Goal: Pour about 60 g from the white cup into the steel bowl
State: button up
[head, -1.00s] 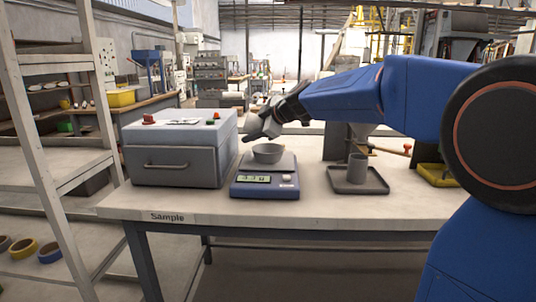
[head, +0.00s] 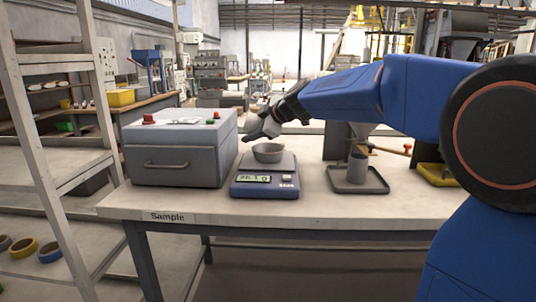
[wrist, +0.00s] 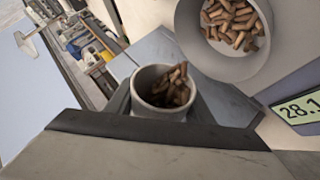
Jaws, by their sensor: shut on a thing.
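My gripper (head: 262,128) is above and just behind the steel bowl (head: 268,152), shut on the white cup. In the wrist view the cup (wrist: 146,78) is between the jaws, tilted, with brown pellets (wrist: 174,88) gathered near its mouth. The bowl (wrist: 222,66) is at the upper right there, apart from the cup, with brown pellets in its bottom. In the head view the bowl stands on the blue scale (head: 264,178). The scale's display (wrist: 298,108) reads 28.1. The cup is hard to make out in the head view.
A grey box (head: 180,150) with buttons stands left of the scale. The table front (head: 300,208) is clear.

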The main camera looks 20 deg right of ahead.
jog(key=shift+d+r+m+y, duration=0.15)
jog(key=shift+r+m+y, duration=0.05)
jog(key=shift+m+y, duration=0.1)
dwell(0.9)
jog(key=shift+f+t, duration=0.2)
jog(key=shift+t, duration=0.1)
dwell(0.7)
jog(key=shift+r, duration=0.25)
jog(key=shift+a+f+n+h, duration=0.2)
jog(key=shift+f+n+h, duration=0.2)
jog(key=shift+h, duration=0.2)
jog(key=shift+g, duration=0.4)
jog(key=shift+r, duration=0.2)
